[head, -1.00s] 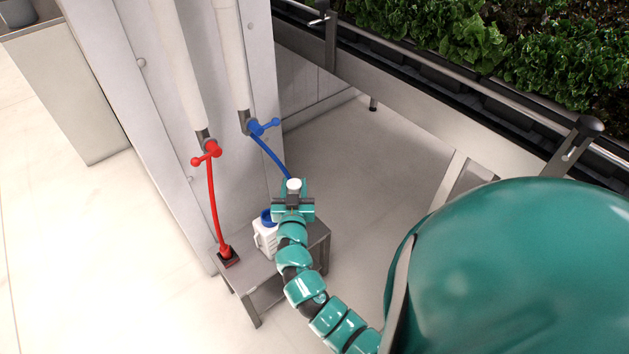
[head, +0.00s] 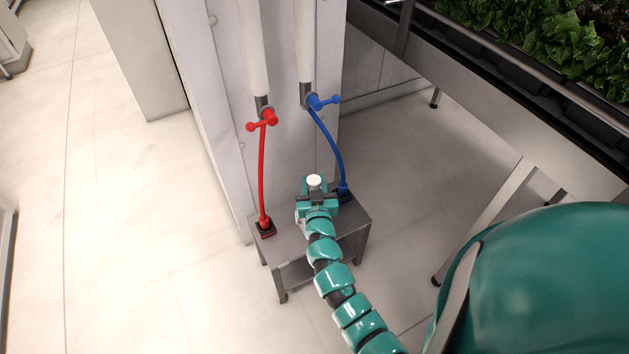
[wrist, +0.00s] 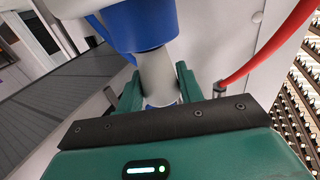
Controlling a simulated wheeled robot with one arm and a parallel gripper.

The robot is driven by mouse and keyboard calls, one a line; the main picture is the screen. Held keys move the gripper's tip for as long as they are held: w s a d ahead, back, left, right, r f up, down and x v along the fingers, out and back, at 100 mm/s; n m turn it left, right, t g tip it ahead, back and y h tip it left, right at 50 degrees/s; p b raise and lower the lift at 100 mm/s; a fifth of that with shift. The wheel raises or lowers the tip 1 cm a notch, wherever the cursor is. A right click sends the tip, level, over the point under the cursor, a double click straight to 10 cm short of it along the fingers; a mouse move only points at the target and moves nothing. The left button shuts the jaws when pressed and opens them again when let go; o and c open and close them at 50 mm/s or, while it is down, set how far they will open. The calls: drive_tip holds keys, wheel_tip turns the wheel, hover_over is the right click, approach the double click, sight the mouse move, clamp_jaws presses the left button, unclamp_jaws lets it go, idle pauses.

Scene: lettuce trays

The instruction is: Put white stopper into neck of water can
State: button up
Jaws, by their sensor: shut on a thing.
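My gripper (head: 316,191) is above the small grey table and shut on the white stopper (head: 314,181), whose round top shows between the fingers. In the wrist view the pale stopper (wrist: 158,78) is held between the green fingers. The blue neck of the water can (wrist: 140,25) fills the top of that view, right against the stopper in the picture. I cannot tell whether the stopper is in the neck or only in line with it. In the head view my gripper and arm hide nearly all of the can.
The grey table (head: 290,250) stands against a pale wall panel. A red hose (head: 262,175) and a blue hose (head: 332,150) run from taps to its top, on either side of my gripper. A lettuce rack (head: 480,75) stands at the right. The floor at left is clear.

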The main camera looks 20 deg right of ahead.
drive_tip(key=shift+f+b, duration=0.45)
drive_tip(key=shift+f, duration=0.45)
drive_tip(key=shift+b, duration=0.6)
idle(0.8)
drive_tip(key=shift+f+b, duration=0.65)
drive_tip(key=shift+b, duration=0.15)
idle(0.3)
drive_tip(key=o, duration=0.7)
drive_tip(key=shift+s, duration=0.1)
